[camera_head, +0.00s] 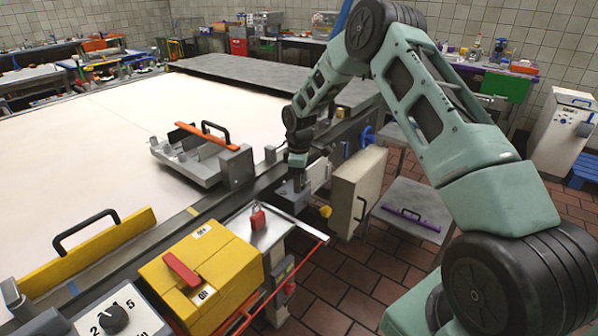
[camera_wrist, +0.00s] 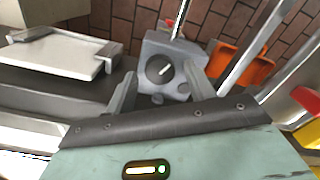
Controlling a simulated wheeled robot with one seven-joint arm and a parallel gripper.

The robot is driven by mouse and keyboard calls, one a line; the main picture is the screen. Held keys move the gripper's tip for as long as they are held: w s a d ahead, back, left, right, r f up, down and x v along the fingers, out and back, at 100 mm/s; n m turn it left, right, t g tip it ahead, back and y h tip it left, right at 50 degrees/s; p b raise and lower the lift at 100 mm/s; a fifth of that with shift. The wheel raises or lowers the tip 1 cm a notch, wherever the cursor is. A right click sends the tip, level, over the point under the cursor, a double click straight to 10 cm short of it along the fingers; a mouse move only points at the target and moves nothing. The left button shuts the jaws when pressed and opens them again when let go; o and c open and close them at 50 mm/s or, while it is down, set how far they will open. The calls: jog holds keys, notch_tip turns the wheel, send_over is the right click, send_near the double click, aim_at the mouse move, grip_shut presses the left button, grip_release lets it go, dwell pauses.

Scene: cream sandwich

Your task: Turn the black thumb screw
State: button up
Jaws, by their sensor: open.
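In the wrist view, a round black knob (camera_wrist: 159,69) with a white line sits on a grey block (camera_wrist: 150,48); it looks like the black thumb screw. My gripper (camera_wrist: 160,78) is open, with one finger on each side of the knob in the picture. I cannot tell whether the fingers touch it or how high they are above it. In the head view, my gripper (camera_head: 297,176) points down over the grey block (camera_head: 289,198) at the edge of the large pale table. The knob is hidden there.
A grey fixture with an orange-barred handle (camera_head: 206,134) stands left of my gripper. A cream panel (camera_head: 357,190) stands close on the right. An orange part (camera_wrist: 240,66) lies right of the block.

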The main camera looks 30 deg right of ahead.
notch_tip(320, 180, up, 17)
jog(key=b, duration=0.2)
jog(key=shift+r, duration=0.2)
dwell(0.5)
jog(key=s+a+r, duration=0.1)
jog(key=s+a, duration=0.6)
jog(key=a, duration=0.4)
jog(key=s+a+r, duration=0.2)
jog(key=s+a, duration=0.5)
jog(key=a, duration=0.4)
jog(key=s+a+f+m, duration=0.1)
jog(key=s+a, duration=0.2)
jog(key=s, duration=1)
jog(key=s+a+f+m, duration=0.1)
jog(key=s+a+f, duration=0.1)
jog(key=s, duration=1.1)
jog(key=shift+s+a+f+y, duration=0.15)
jog(key=shift+a+f+y, duration=0.15)
jog(key=shift+a, duration=0.1)
